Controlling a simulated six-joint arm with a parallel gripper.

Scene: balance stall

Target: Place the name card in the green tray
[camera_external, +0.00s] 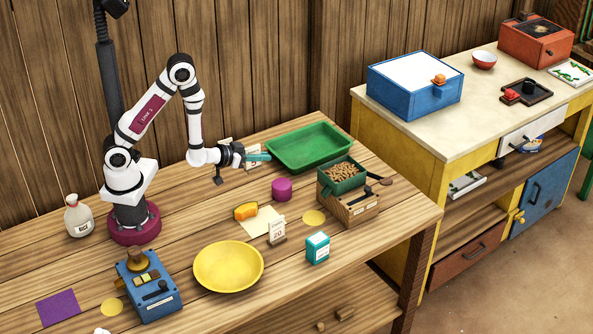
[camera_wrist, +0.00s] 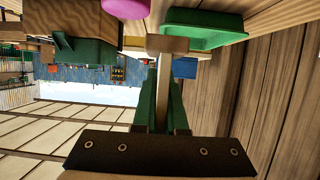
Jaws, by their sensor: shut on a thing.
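My gripper (camera_external: 258,157) is level, its teal fingers pointing right, a little left of the green tray (camera_external: 272,160). It is shut on a small pale card, the name card (camera_external: 252,166), whose markings are too small to read; the fingers partly hide it. In the wrist view my gripper (camera_wrist: 160,85) has the pale card (camera_wrist: 166,44) at its fingertips. The green tray also shows in the wrist view (camera_wrist: 215,39), close beyond the card. The tray looks empty.
A magenta cylinder (camera_external: 282,189) stands in front of the tray. A wooden box with a green bin of brown pieces (camera_external: 343,172) is to the right. A card marked 20 (camera_external: 277,232), a yellow bowl (camera_external: 228,267) and a teal box (camera_external: 317,248) stand nearer the front.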

